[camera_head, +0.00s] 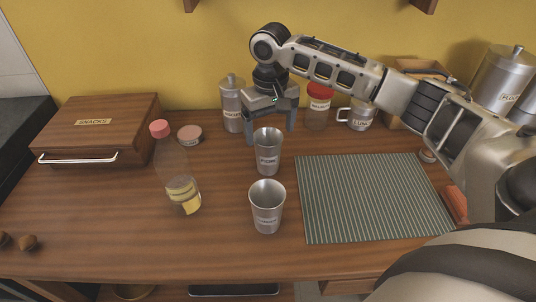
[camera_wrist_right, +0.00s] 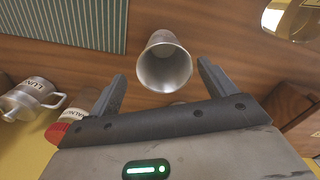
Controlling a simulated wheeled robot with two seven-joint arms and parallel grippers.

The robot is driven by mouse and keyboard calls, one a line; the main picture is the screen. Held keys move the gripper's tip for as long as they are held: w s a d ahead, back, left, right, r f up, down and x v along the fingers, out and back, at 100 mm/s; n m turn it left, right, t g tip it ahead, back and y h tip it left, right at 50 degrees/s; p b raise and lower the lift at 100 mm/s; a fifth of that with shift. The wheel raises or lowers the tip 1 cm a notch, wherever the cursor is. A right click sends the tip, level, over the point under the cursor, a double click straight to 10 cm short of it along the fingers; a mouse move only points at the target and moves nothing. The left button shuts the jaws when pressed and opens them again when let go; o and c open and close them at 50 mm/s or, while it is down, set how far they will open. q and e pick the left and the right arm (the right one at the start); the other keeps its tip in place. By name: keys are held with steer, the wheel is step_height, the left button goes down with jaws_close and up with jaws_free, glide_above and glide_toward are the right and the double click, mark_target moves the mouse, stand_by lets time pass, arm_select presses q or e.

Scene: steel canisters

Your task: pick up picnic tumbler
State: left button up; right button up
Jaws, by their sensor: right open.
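Two steel tumblers stand upright on the wooden counter, a rear tumbler (camera_head: 267,155) and a front tumbler (camera_head: 267,208). Each has a small label too blurred to read, so I cannot tell which is the picnic one. My right gripper (camera_head: 271,134) is open and empty, just behind the rear tumbler, its fingers pointing down. In the right wrist view, one tumbler (camera_wrist_right: 165,65), apparently the rear one, shows its open mouth ahead of my spread right fingers (camera_wrist_right: 162,84). Contact cannot be made out. My left gripper is not in view.
A steel canister (camera_head: 231,105) stands close to my gripper's left. A red-lidded jar (camera_head: 318,108) and a mug (camera_head: 358,116) are behind the striped mat (camera_head: 370,198), which is bare.

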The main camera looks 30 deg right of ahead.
mark_target(268, 143)
steer(key=f, duration=0.5)
steer(key=shift+a+b, duration=0.3)
steer(key=shift+r, duration=0.1)
steer(key=c, duration=1.1)
steer(key=shift+r, duration=0.15)
